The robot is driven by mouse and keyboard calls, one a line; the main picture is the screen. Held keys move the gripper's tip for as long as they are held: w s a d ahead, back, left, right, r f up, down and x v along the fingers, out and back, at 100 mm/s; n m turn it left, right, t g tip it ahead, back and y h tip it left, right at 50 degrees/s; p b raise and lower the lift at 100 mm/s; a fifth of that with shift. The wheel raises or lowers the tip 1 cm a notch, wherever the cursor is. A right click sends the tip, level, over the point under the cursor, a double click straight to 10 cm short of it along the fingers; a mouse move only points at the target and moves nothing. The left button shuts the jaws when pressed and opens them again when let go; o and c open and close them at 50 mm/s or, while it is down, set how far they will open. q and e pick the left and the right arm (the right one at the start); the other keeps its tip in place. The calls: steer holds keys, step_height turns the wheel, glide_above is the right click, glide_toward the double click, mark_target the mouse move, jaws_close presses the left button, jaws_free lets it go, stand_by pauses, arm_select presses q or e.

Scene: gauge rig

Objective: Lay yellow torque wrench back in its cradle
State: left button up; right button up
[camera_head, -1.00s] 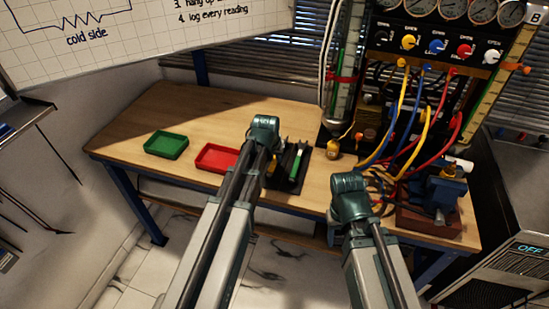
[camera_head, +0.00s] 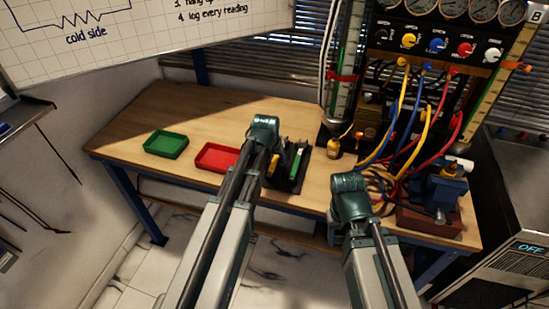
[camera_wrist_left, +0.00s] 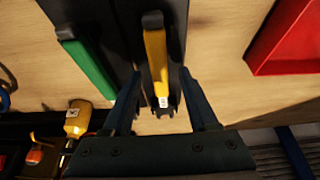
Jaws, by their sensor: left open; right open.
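The yellow torque wrench (camera_wrist_left: 156,60) shows its yellow handle in the left wrist view, lying along the black cradle (camera_wrist_left: 110,30). Its end points down the picture, between the fingers of my left gripper (camera_wrist_left: 163,100). That gripper is open, with a finger on either side and gaps to the handle. I cannot tell whether the wrench is fully seated. In the head view the yellow handle (camera_head: 274,165) shows partly beside my left arm, at the left of the cradle (camera_head: 289,179). My right gripper is hidden behind my right arm.
A green-handled tool (camera_head: 298,162) lies in the same cradle. A red tray (camera_head: 216,158) and a green tray (camera_head: 166,144) stand to the left on the wooden bench (camera_head: 125,140). A yellow bottle (camera_head: 334,148), hoses and a blue vise (camera_head: 447,185) crowd the right.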

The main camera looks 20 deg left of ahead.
arm_select(q)
steer(key=p+v, duration=1.2)
steer(key=v, duration=0.2)
steer(key=shift+p, duration=0.35)
steer(key=shift+w+f, duration=0.1)
steer(key=s+d+m+g, duration=0.1)
steer(key=s+d+g, duration=0.1)
steer(key=s+d, duration=0.4)
steer(key=s+d+f+m+g+y, duration=0.1)
steer(key=s+d+m+g, duration=0.1)
steer(key=s+d, duration=0.5)
steer(key=s+g, duration=0.1)
steer(key=s, duration=0.4)
steer(key=shift+s+d+f+m, duration=0.15)
steer(key=shift+s+f+m, duration=0.15)
steer(key=shift+s, duration=0.05)
